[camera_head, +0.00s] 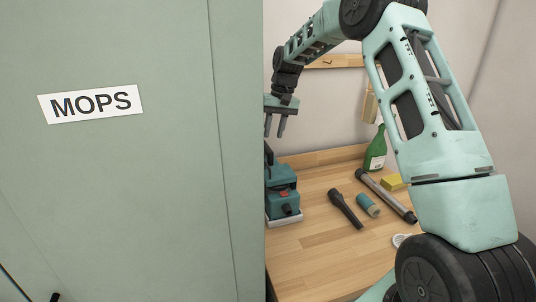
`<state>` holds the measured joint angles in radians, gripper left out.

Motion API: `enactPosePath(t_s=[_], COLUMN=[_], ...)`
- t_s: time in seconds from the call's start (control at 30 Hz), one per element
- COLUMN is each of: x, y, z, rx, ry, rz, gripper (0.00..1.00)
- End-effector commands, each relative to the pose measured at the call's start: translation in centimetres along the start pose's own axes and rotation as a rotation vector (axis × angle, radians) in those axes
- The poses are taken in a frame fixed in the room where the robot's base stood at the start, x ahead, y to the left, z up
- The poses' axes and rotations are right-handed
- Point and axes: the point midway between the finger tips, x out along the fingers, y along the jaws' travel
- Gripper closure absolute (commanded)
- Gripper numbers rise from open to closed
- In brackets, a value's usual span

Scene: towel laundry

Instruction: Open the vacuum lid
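The vacuum (283,196) is a teal and dark box with a small red part on its front. It stands at the left of the wooden worktop, and its left side is hidden behind the green panel. I cannot make out clearly whether its lid is raised. My gripper (274,134) points down above the vacuum, apart from it. A gap shows between its two fingers, and nothing is seen between them.
A green panel (130,190) labelled MOPS fills the left half. On the worktop (320,250) lie a black nozzle (345,208), a teal cylinder (368,205), a grey tube (385,195) and a yellow sponge (391,182). A green bottle (376,150) stands behind.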

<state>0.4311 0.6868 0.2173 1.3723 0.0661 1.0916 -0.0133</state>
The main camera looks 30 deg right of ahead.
Motion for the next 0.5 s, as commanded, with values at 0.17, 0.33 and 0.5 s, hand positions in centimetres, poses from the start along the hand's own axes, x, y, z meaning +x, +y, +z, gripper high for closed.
enactPosePath(t_s=[0.17,0.33,0.5], x=[3.6,6.8,8.9], y=[-0.1,-0.1,0.0], z=[0.1,0.1,0.1], rx=[0.000,0.001,0.001], ry=[-0.005,-0.004,-0.002], rz=[-0.001,-0.001,0.000], gripper=[0.70,0.70,0.70])
